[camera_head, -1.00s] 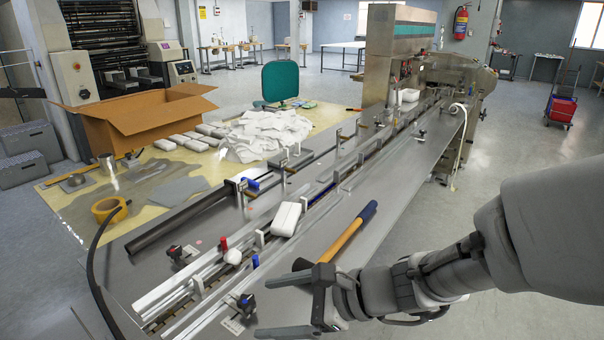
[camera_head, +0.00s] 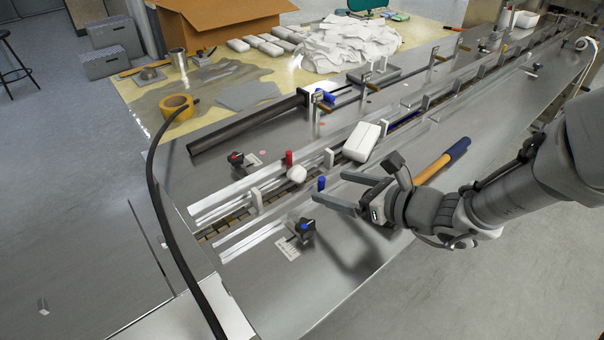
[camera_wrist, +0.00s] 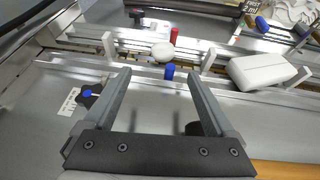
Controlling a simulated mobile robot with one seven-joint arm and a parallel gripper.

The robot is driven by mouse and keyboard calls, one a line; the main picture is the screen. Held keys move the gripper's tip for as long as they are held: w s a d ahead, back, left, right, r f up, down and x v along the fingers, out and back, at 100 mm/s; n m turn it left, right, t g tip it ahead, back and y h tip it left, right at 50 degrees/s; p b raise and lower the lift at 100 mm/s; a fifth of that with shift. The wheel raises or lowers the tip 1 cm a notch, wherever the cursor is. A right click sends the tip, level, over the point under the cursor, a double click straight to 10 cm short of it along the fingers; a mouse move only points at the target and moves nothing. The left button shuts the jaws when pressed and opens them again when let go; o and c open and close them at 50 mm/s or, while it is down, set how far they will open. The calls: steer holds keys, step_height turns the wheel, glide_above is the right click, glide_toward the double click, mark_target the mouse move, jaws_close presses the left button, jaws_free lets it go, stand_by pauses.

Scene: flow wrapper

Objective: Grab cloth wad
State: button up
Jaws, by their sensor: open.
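A small rounded white wad (camera_head: 297,173), seemingly the cloth wad, lies at the conveyor rails just below a red knob. In the wrist view the wad (camera_wrist: 162,51) is beyond the fingertips, roughly centred between them. My gripper (camera_head: 329,186) is open and empty over the steel table, to the right of the wad and apart from it. Its two fingers (camera_wrist: 158,73) point toward the rails in the wrist view. A blue knob (camera_wrist: 169,71) stands between the wad and my gripper.
A white wrapped block (camera_head: 362,141) sits on the rails right of the wad. A tool with a wooden handle and blue end (camera_head: 440,160) lies beside my gripper. A black clamp with a blue knob (camera_head: 303,230) stands near the front. A white cloth pile (camera_head: 345,45) lies behind.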

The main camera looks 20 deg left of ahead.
mark_target(303, 173)
steer(key=b+x, duration=0.1)
steer(key=x, duration=0.4)
steer(key=shift+w+r+b+x, duration=0.1)
steer(key=shift+b+x, duration=0.1)
steer(key=shift+x, duration=0.85)
steer(key=shift+w+r+b+x, duration=0.15)
steer(key=shift+b+x, duration=0.1)
steer(key=shift+x, duration=0.75)
steer(key=shift+w+r+b+x, duration=0.1)
steer(key=shift+b+x, duration=0.1)
steer(key=shift+x, duration=0.85)
steer(key=c, duration=1.4)
